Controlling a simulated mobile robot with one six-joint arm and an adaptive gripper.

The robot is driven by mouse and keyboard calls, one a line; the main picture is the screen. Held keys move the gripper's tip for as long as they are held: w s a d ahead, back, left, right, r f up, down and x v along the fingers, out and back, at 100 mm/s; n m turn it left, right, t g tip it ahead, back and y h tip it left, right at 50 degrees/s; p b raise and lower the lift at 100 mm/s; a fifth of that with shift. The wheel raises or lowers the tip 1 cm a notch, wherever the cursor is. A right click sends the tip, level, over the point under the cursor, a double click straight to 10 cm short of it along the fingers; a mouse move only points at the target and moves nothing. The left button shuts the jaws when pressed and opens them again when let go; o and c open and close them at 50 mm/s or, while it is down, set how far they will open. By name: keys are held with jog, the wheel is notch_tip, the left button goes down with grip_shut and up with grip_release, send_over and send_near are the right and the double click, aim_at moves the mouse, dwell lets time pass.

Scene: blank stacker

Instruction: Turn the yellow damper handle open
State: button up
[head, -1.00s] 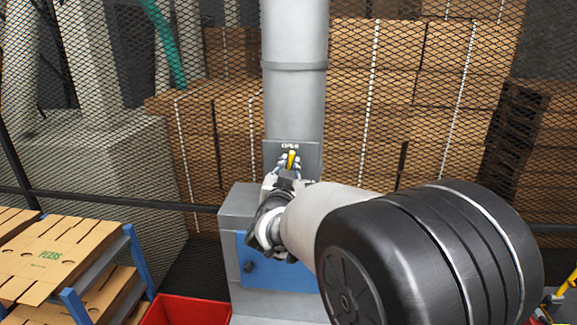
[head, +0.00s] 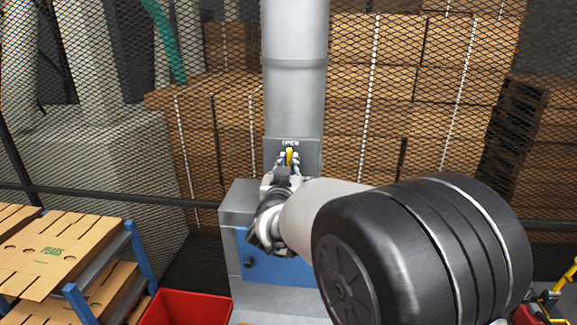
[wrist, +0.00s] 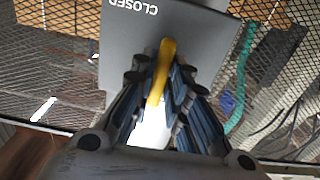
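The yellow damper handle (head: 289,156) is on a grey plate (head: 310,158) at the foot of the grey duct. It points up, close under the word OPEN in the head view. My gripper (head: 288,163) is at the plate with its fingers around the handle. In the wrist view the yellow handle (wrist: 166,58) runs between the two dark fingers of my gripper (wrist: 163,75), which are drawn in close on both its sides. The word CLOSED shows upside down on the plate (wrist: 205,45) there. The handle's pivot is not clear.
The grey duct (head: 295,95) rises from a grey and blue cabinet (head: 238,215). A mesh fence stands in front of stacked cartons (head: 375,60). A red bin (head: 190,308) and a blue rack with flat cardboard (head: 65,245) are at lower left.

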jog(key=o, duration=0.4)
jog(key=shift+s, duration=0.15)
jog(key=s, duration=1.1)
jog(key=shift+s+a, duration=0.2)
jog(key=shift+s, duration=0.2)
jog(key=s+d+f+g+b, duration=0.4)
jog(key=s+d+f+b, duration=0.2)
jog(key=s+f, duration=0.4)
jog(key=s+d+f+g+b, duration=0.4)
jog(key=s+d+f+b, duration=0.3)
jog(key=s+f, duration=0.2)
jog(key=s+d+f+g+b, duration=0.5)
jog(key=s+d+f+b, duration=0.2)
jog(key=s+f, duration=0.3)
jog(key=shift+s+f+y, duration=0.15)
jog(key=shift+s+f, duration=0.05)
jog(key=shift+s, duration=0.55)
jog(key=shift+s+f+y, duration=0.15)
jog(key=shift+s, duration=0.55)
